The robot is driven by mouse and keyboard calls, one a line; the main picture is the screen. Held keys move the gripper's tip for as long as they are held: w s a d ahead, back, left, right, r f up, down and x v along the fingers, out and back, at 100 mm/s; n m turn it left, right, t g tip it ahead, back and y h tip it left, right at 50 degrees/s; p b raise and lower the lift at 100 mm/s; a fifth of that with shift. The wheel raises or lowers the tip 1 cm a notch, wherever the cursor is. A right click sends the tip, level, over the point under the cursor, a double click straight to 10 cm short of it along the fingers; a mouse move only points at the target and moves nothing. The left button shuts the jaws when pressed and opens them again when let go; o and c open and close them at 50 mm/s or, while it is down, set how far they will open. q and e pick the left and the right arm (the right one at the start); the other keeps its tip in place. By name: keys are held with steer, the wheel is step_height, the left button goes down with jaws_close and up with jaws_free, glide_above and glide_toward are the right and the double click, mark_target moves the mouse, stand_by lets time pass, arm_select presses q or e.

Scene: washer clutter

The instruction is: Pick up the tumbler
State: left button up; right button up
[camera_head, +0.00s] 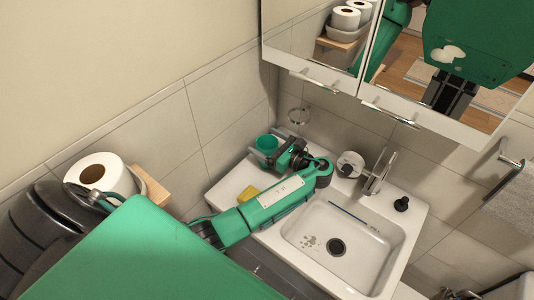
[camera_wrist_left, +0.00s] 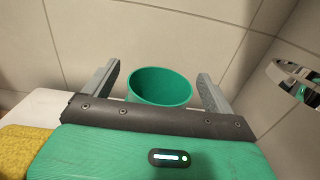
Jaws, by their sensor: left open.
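The tumbler is a green round cup (camera_head: 266,143) at the back left corner of the white sink counter, near the tiled wall. In the left wrist view the tumbler (camera_wrist_left: 160,86) shows its open rim, and its lower part is hidden behind the gripper body. My left gripper (camera_head: 271,153) reaches it from the front. In the wrist view its two grey fingers (camera_wrist_left: 158,88) stand apart on the left and right of the tumbler, with a gap on each side. My right gripper is not in view.
A yellow sponge (camera_head: 248,193) lies on the counter left of my arm. A metal ring holder (camera_head: 299,115) is on the wall right of the tumbler. A faucet (camera_head: 379,172) and basin (camera_head: 310,228) are to the right. A mirror cabinet (camera_head: 330,85) hangs above.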

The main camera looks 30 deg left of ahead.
mark_target(267, 149)
arm_select(q)
steer(key=c, duration=1.3)
step_height(267, 149, up, 10)
steer(key=shift+b, duration=0.35)
